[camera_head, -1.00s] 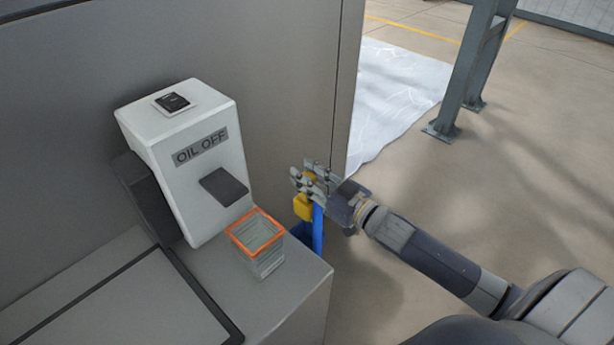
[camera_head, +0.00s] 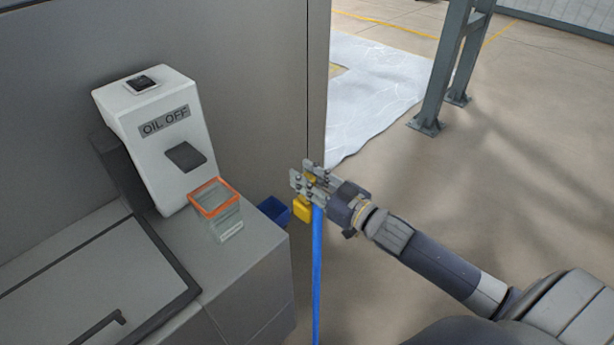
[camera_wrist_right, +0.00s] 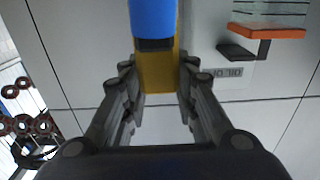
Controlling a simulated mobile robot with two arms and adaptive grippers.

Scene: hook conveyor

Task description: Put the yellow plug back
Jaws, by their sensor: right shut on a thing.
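The yellow plug (camera_head: 303,209) is held by my right gripper (camera_head: 312,180), out in front of the grey cabinet's right edge. A blue cable (camera_head: 317,270) hangs straight down from it. In the right wrist view the yellow plug (camera_wrist_right: 157,72) sits between the fingers of my right gripper (camera_wrist_right: 156,85), with the blue cable end (camera_wrist_right: 153,18) at the top. A dark blue box-shaped part (camera_head: 274,211) on the cabinet's right side may be the socket; I cannot tell. My left gripper is not in view.
A white dispenser (camera_head: 165,100) marked "OIL OFF" stands on the grey cabinet (camera_head: 245,262). A glass container with an orange rim (camera_head: 214,197) stands below its spout. A steel post (camera_head: 450,70) rises at the back right. The floor between is open.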

